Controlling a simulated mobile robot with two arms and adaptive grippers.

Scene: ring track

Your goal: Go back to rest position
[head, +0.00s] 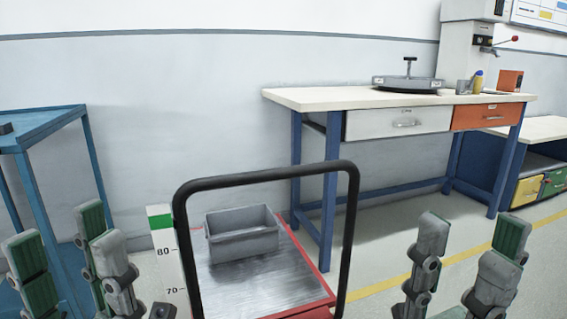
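My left gripper (68,250) is at the lower left of the head view. Its grey fingers with green pads point up and stand apart, with nothing between them. My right gripper (468,250) is at the lower right. Its fingers also point up, spread apart and empty. Both grippers are in the near foreground, one on each side of a cart (262,287), and neither holds anything. The lower parts of both grippers are cut off by the bottom edge.
The red-edged cart has a black handle (265,172) and carries a grey bin (242,236). A white marked post (166,255) stands at its left. A workbench (340,98) is behind at the right, a blue stand (40,125) at the left. Floor shows at the right.

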